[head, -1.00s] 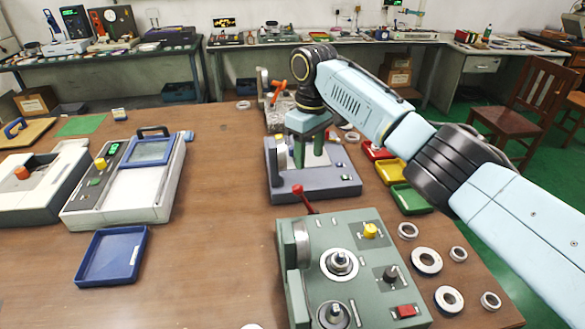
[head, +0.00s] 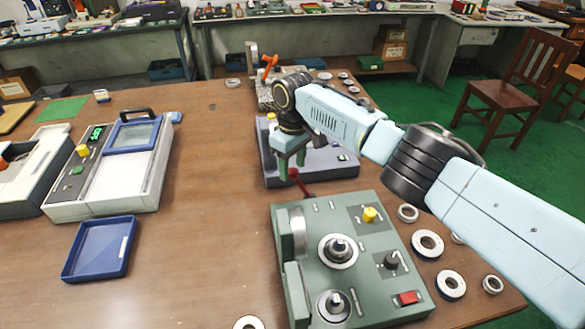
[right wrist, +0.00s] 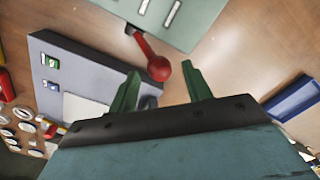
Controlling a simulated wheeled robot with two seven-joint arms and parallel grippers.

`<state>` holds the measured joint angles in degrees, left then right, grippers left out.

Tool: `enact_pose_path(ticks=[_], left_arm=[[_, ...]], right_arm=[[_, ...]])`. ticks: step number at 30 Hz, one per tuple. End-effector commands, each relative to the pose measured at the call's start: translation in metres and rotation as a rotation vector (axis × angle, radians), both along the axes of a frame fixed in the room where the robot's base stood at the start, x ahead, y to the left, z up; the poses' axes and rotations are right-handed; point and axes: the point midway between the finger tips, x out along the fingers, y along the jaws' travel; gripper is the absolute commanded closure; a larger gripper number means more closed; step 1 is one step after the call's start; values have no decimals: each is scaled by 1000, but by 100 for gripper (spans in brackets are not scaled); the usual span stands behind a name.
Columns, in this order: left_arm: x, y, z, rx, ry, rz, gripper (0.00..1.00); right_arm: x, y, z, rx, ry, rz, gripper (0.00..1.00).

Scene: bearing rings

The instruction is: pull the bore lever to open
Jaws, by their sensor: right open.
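The bore lever (head: 305,188) is a short dark red arm with a red ball knob at the back left edge of the green machine (head: 375,245). In the right wrist view the red knob (right wrist: 158,68) lies between the fingertips, with its arm running up to the machine. My right gripper (head: 292,168) is open, its green fingers pointing down at the knob. The fingers (right wrist: 160,72) stand on either side of the knob with gaps showing; I see no grip on it. My left gripper is not in view.
A grey device (head: 325,172) stands behind the green machine, close to my right gripper. Several metal rings (head: 428,244) lie to the right. A blue tray (head: 99,249) and a white instrument (head: 112,170) are at left. Bare table (head: 205,220) lies between.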

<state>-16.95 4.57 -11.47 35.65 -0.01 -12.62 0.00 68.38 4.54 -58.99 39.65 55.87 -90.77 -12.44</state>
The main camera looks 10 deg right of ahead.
Motion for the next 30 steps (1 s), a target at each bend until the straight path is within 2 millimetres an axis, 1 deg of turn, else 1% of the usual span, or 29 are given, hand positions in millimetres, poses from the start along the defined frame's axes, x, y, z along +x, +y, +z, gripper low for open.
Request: enact_pose_path(ticks=[1, 4, 13, 14, 24, 25, 30], left_arm=[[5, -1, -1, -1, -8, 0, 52], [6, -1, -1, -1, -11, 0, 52], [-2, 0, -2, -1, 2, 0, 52], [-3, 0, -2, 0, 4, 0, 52], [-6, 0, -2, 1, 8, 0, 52], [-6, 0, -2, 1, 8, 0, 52], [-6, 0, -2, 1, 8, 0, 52]], right_arm=[[-1, 0, -6, -1, 2, 0, 51], [0, 0, -11, 1, 1, 0, 51], [0, 0, -13, 1, 1, 0, 51], [0, 0, -13, 1, 1, 0, 53], [0, 0, -13, 1, 1, 0, 98], [0, 0, -13, 0, 0, 0, 100], [0, 0, -12, 1, 1, 0, 100]])
